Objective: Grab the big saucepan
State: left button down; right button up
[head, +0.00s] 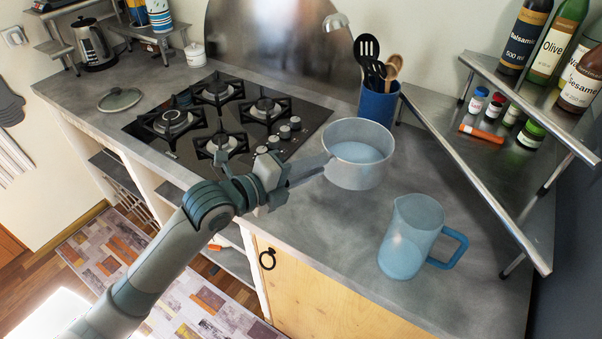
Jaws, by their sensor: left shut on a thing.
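The big saucepan (357,172) is a grey metal pan with a blue-grey inside, at the middle of the head view, over the counter to the right of the hob. Its handle points left toward my left gripper (287,178). My left gripper is shut on the handle, and its fingers hide part of it. The pan looks about upright. I cannot tell whether its base touches the counter. My right gripper is not in view.
A blue translucent jug (408,237) stands right of the pan. A blue utensil holder (377,103) is behind it. A metal shelf (477,165) with bottles and jars bounds the right.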

pick_arm(q)
jog(key=s+d+r+b, duration=0.1)
jog(key=d+r, duration=0.3)
jog(key=d, duration=0.2)
jog(key=shift+b, duration=0.3)
jog(key=shift+d, duration=0.15)
dwell(0.7)
jog(key=shift+r, duration=0.15)
